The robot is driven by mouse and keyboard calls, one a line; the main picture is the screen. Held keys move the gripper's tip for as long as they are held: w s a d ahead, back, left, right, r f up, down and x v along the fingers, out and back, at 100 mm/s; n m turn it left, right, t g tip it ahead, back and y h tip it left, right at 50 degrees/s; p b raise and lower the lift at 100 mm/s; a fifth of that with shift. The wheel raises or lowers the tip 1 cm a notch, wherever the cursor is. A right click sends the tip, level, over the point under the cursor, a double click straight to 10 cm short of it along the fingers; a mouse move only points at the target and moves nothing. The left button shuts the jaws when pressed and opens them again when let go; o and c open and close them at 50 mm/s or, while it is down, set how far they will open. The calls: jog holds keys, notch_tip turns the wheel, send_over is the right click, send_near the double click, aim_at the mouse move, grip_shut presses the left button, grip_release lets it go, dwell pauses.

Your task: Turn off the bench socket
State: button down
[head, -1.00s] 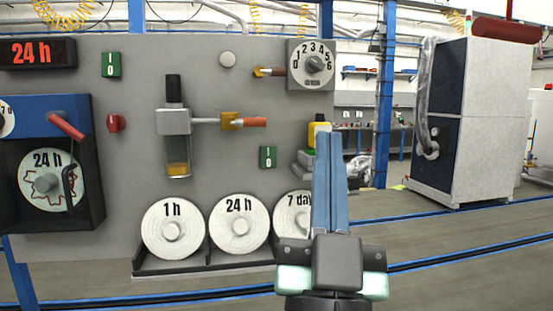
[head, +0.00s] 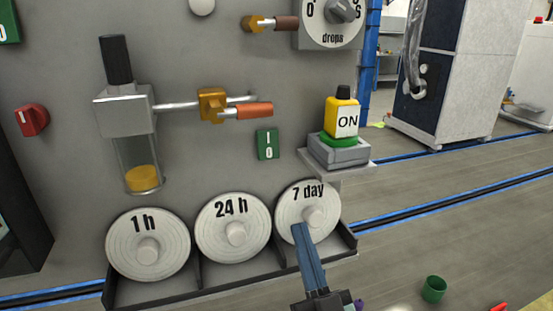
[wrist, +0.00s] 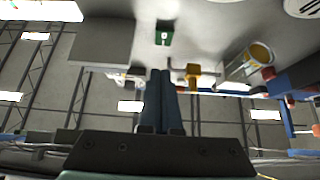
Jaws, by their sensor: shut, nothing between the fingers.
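A green switch plate (head: 267,144) marked I and O is on the grey panel (head: 240,60), above the 7 day dial; it also shows in the wrist view (wrist: 163,33). Which side of it is pressed is too small to tell. A second green switch (head: 8,22) is cut off at the upper left. Neither plate carries a readable name. My gripper (head: 299,228) is shut and empty, its blue fingers in front of the 7 day dial (head: 293,203), below the nearer switch. In the wrist view, the fingertips (wrist: 160,72) are apart from that switch in the picture.
An orange-handled valve (head: 250,111) is to the left. Dials sit in a black rack (head: 215,283) below.

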jog(key=shift+s, duration=0.15)
jog(key=shift+r, duration=0.15)
send_near(273, 154)
notch_tip(273, 154, up, 4)
jog(key=w, duration=0.1)
jog(key=w+a, duration=0.1)
jog(key=w, duration=0.1)
jog(key=shift+w, duration=0.15)
jog(key=shift+w+a, duration=0.15)
jog(key=shift+w, duration=0.45)
jog(key=shift+f, duration=0.25)
